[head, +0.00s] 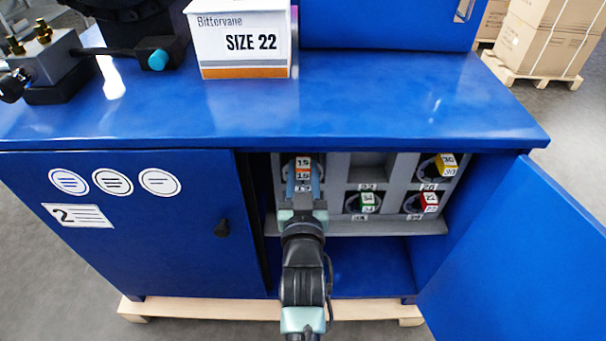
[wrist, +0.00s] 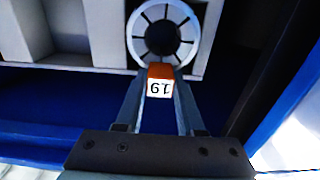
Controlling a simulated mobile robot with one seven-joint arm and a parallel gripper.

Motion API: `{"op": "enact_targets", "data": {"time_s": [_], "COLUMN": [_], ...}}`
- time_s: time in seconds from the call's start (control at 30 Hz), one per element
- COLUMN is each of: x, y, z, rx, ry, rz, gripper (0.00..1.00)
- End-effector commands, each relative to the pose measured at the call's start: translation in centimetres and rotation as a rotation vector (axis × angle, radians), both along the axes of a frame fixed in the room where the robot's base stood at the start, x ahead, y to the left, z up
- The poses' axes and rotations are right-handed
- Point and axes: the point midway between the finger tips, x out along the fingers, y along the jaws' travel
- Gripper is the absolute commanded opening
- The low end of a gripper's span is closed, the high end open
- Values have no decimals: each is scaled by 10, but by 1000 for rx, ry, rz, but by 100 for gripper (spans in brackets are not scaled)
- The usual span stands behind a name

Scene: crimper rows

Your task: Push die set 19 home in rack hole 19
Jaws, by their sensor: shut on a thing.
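Die set 19 is a pale segmented ring with a dark centre and an orange tag marked 19. In the wrist view its ring (wrist: 162,35) shows beyond the tag. In the head view its orange tag (head: 303,166) is at the upper left of the rack (head: 340,165), in front of hole 19. My gripper (head: 303,192) reaches in from the front. In the wrist view my gripper (wrist: 160,98) has its two fingers shut on the tag. The hole behind is mostly hidden by the die set and my arm. I cannot tell how deep the ring sits.
Green-tagged (head: 367,200), red-tagged (head: 428,200) and yellow-tagged (head: 445,164) die sets sit in the rack to the right. The open blue door (head: 530,255) stands at the right, the closed door (head: 140,240) at the left. The worktop (head: 400,95) overhangs the rack.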

Motion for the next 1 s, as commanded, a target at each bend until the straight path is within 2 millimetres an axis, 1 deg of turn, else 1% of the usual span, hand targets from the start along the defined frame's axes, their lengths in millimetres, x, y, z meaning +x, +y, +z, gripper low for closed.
{"op": "enact_targets", "data": {"time_s": [0.03,0.5,0.53,0.7,0.9,0.93,1.0], "x": [3,12,11,11,10,9,8], "y": [0,0,0,0,0,0,0], "z": [11,11,11,7,4,-7,-7], "rx": [0,0,0,0,0,0,0], "ry": [-27,-26,-26,-15,-10,16,15], "rz": [0,0,0,0,0,0,0], "gripper": [0,0,43,72,72,72,72]}}
